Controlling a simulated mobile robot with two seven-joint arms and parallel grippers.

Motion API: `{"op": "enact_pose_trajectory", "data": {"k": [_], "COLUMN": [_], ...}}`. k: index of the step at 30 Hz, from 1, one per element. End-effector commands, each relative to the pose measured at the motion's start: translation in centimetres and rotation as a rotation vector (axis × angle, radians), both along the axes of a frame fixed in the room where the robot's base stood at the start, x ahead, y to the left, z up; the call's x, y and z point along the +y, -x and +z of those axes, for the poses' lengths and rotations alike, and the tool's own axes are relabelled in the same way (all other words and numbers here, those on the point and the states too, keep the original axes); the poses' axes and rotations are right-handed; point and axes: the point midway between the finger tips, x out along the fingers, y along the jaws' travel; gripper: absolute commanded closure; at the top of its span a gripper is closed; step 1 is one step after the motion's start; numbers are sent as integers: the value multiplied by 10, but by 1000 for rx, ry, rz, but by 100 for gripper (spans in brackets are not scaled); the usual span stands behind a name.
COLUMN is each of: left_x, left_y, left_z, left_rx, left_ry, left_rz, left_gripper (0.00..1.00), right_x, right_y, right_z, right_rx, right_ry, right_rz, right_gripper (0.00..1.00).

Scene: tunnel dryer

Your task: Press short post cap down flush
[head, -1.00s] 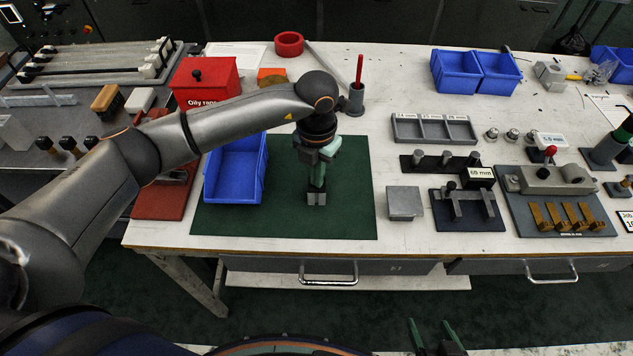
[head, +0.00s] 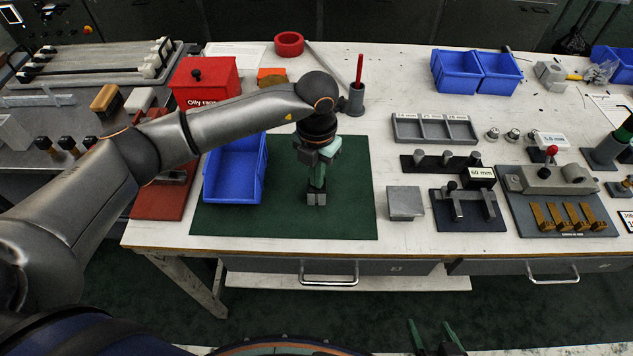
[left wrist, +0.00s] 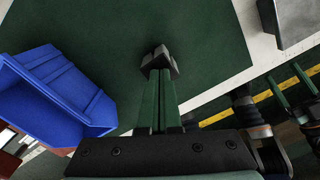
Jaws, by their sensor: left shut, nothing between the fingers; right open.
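My left gripper (head: 316,198) is shut and empty, pointing down over the green mat (head: 345,215). In the left wrist view its fingertips (left wrist: 158,62) are together over the mat. I cannot make out for sure which part is the short post cap. Several small metal posts (head: 446,159) stand on a dark bar right of the mat. A dark fixture (head: 468,222) with metal uprights and a black knob stands in front of it, by a 60 mm label (head: 480,174). My left gripper is apart from all of these. My right gripper (head: 432,330) is open and empty, below the bench's front edge.
A blue bin (head: 232,180) stands on the mat's left side. A grey block (head: 404,203) lies between mat and fixture. A grey compartment tray (head: 434,128), two small metal cylinders (head: 502,135) and a grey fixture plate (head: 530,205) are further right. The mat's right half is clear.

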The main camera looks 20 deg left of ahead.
Motion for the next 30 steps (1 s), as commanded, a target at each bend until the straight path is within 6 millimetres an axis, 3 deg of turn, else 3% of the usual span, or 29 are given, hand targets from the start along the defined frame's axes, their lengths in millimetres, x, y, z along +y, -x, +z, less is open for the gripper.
{"op": "enact_pose_trajectory", "data": {"k": [11, 30], "left_x": [1, 0], "left_y": [2, 0], "left_z": [-1, 39], "left_rx": [7, 1], "left_ry": [-3, 0], "left_rz": [0, 0], "left_gripper": [100, 100], "right_x": [0, 0], "right_y": [0, 0], "right_z": [1, 27], "right_rx": [0, 0], "right_ry": [0, 0], "right_rz": [0, 0], "right_gripper": [20, 20]}}
